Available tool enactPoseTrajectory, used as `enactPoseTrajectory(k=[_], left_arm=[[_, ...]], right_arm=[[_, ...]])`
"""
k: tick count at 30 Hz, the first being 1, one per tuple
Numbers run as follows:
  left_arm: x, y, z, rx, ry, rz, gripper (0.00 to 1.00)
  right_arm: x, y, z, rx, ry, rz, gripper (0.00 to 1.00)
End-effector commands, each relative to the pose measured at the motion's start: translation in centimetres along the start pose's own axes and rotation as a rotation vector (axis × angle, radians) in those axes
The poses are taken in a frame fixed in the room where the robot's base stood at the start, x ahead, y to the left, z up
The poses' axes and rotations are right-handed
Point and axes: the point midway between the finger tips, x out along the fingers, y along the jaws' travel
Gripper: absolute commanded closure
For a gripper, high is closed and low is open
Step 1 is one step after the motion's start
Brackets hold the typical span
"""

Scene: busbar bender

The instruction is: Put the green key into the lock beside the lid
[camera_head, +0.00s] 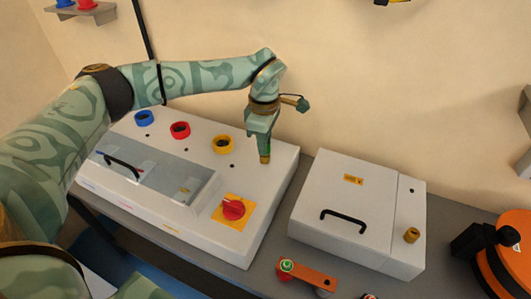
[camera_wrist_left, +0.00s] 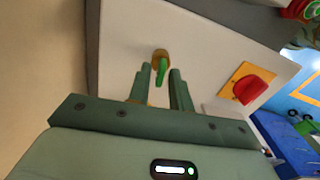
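The green key (camera_wrist_left: 162,72) stands at a brass lock (camera_wrist_left: 160,56) on the sloped top of the long white machine. In the head view the brass lock (camera_head: 265,159) shows just under my left gripper (camera_head: 264,152), which points down over it. In the left wrist view the two fingers (camera_wrist_left: 160,80) are apart, one on each side of the key, with gaps showing. Another brass lock (camera_head: 411,235) sits on the right-hand box, on the strip beside the lid (camera_head: 345,195) with its black handle; the lid looks shut. My right gripper is out of view.
The long white machine (camera_head: 275,190) has blue, red and yellow ring buttons, a clear cover with a handle (camera_head: 122,164), and a red rotary knob (camera_head: 233,210). An orange bar (camera_head: 310,277) with round knobs lies in front. An orange and black device (camera_head: 495,255) stands at right.

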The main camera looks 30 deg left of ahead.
Motion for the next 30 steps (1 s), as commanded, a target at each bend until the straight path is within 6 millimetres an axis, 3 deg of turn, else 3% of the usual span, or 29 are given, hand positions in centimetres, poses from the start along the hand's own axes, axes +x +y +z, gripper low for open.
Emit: enactPoseTrajectory(k=[28,30], left_arm=[[0.68,-0.07,0.02,0.0,0.0,0.0,0.79],[0.69,-0.07,0.02,0.0,0.0,0.0,0.96]], right_arm=[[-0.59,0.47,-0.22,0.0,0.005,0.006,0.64],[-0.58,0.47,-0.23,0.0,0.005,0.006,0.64]])
